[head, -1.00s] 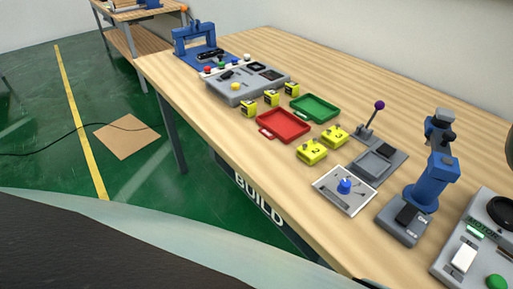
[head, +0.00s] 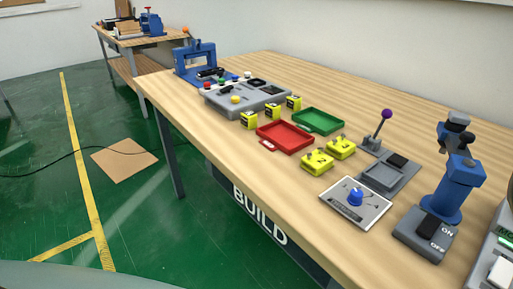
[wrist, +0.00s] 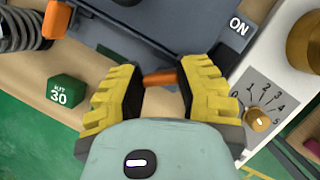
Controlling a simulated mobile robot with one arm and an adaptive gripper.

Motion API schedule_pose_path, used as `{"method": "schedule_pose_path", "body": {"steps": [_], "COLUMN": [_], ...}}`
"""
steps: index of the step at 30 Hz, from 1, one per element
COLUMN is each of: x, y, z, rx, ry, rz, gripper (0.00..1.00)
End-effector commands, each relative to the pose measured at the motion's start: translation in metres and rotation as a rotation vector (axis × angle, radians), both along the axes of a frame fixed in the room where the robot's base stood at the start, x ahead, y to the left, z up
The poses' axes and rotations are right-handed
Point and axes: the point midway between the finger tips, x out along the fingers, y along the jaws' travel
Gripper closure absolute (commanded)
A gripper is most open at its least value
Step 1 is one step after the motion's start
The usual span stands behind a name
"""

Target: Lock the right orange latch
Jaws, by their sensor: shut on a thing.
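In the wrist view my gripper (wrist: 160,90) has two yellow ribbed fingers, one on each side of a short orange bar. I take this bar to be the orange latch (wrist: 160,78). It lies crosswise between the fingertips, at the near edge of a dark grey device (wrist: 150,40). The gripper is shut on it. I cannot tell whether either latch is locked. The gripper does not show in the head view.
The head view shows a bench with a red tray (head: 286,137), green tray (head: 317,120) and blue device (head: 453,187).

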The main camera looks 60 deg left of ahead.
Motion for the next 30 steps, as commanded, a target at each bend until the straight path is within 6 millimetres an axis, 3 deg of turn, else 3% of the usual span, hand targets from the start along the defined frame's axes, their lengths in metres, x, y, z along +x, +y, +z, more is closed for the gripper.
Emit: {"method": "schedule_pose_path", "body": {"steps": [5,6,14,23,30], "x": [0.001,0.001,0.000,0.000,-0.011], "y": [0.001,0.001,0.000,-0.001,-0.011], "z": [-0.001,-0.001,-0.001,0.002,0.032], "rx": [0.001,0.001,0.000,0.000,-0.002], "ry": [0.000,0.000,0.000,0.000,-0.002], "rz": [0.000,0.000,-0.001,-0.001,-0.008], "gripper": [1.00,0.60,0.33,0.33,0.33]}}
